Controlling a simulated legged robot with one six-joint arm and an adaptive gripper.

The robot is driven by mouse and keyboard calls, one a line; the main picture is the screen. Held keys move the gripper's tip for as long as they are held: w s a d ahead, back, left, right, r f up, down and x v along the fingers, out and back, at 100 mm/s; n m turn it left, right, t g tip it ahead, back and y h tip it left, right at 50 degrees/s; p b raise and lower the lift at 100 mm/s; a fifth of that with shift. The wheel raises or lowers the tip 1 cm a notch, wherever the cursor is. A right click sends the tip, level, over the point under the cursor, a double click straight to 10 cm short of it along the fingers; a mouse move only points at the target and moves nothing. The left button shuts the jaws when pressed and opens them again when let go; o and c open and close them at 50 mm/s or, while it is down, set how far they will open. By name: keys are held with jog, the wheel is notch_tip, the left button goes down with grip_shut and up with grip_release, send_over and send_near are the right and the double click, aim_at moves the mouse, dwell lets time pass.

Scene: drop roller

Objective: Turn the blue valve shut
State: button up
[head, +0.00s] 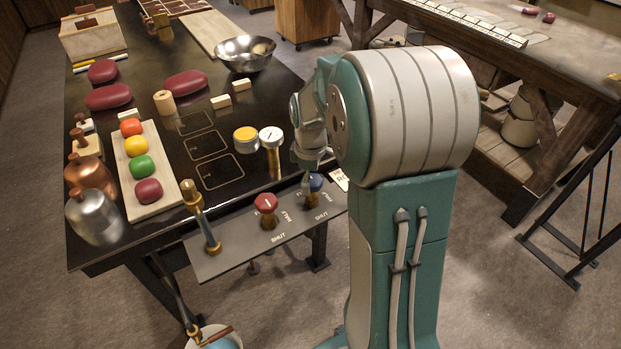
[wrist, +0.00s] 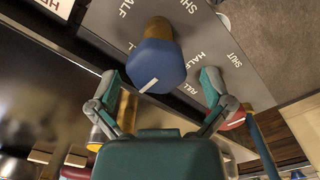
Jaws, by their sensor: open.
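The blue valve (head: 316,183) stands on the right end of the grey panel at the table's front edge, partly behind my gripper. In the wrist view its blue knob (wrist: 155,66) sits on a brass stem, with a white pointer line on its near face. HALF and SHUT are printed on the panel around it. My gripper (wrist: 160,78) is open, with one finger on each side of the knob. I see gaps between the fingers and the knob; the gripper holds nothing. In the head view my gripper (head: 306,184) is small and partly hidden by my arm.
A red valve (head: 266,203) stands left of the blue one on the panel (head: 235,250), beside a brass-and-dark lever (head: 205,225). A metal bowl (head: 245,54) sits farther back.

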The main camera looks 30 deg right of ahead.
jog(key=shift+d, duration=0.25)
jog(key=c, duration=1.1)
